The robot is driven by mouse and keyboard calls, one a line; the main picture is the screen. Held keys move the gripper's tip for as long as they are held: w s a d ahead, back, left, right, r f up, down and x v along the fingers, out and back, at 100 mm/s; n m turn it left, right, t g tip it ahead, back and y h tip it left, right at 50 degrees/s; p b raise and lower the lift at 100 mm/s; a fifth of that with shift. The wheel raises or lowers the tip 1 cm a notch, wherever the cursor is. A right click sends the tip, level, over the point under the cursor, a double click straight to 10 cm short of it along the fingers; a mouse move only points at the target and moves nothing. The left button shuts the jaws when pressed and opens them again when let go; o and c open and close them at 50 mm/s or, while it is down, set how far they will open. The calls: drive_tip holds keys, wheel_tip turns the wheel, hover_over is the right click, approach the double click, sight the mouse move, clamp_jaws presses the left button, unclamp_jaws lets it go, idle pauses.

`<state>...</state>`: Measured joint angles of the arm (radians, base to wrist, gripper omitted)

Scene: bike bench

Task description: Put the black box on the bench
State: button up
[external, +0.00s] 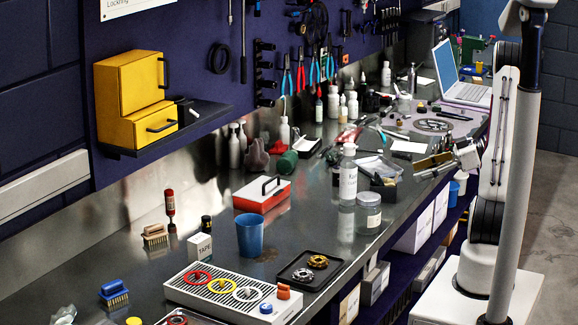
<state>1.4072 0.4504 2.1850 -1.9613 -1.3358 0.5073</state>
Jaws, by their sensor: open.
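A small black object (187,110) sits on the dark wall shelf (205,122), right of the yellow cabinet; it may be the black box, but it is too small to be sure. The shelf is above the metal bench (215,283), which runs from the near left to the far right. A larger dark box-like unit (425,40) stands at the bench's far end. My arm stands at the right, in front of the bench.
A yellow drawer cabinet (128,98) fills the shelf's left part. On the bench are a red-and-white case (262,196), a blue cup (250,236), a slotted tray with rings (205,298), a black tray (297,280) and bottles. Some bare metal shows near the wall at left.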

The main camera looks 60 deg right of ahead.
idle(0.4)
drive_tip(key=w+d+r+h, duration=0.3)
drive_tip(key=w+r+h, duration=0.4)
drive_tip(key=w, duration=0.4)
drive_tip(key=w+a+r+m+g+h, duration=0.1)
drive_tip(key=w+a+r+m+h, duration=0.15)
drive_tip(key=a+r+h, duration=0.4)
drive_tip(key=s+a+f+m+g+y, duration=0.1)
drive_tip(key=s+a+f+g+y, duration=0.1)
drive_tip(key=s+a, duration=0.8)
drive_tip(key=s+a+f+m+g+y, duration=0.1)
drive_tip(key=s+a+g+y, duration=0.2)
drive_tip(key=a, duration=1.4)
drive_tip(key=s+y, duration=0.3)
drive_tip(key=s, duration=0.4)
drive_tip(key=shift+s+f+g, duration=0.2)
drive_tip(key=shift+f+g, duration=0.2)
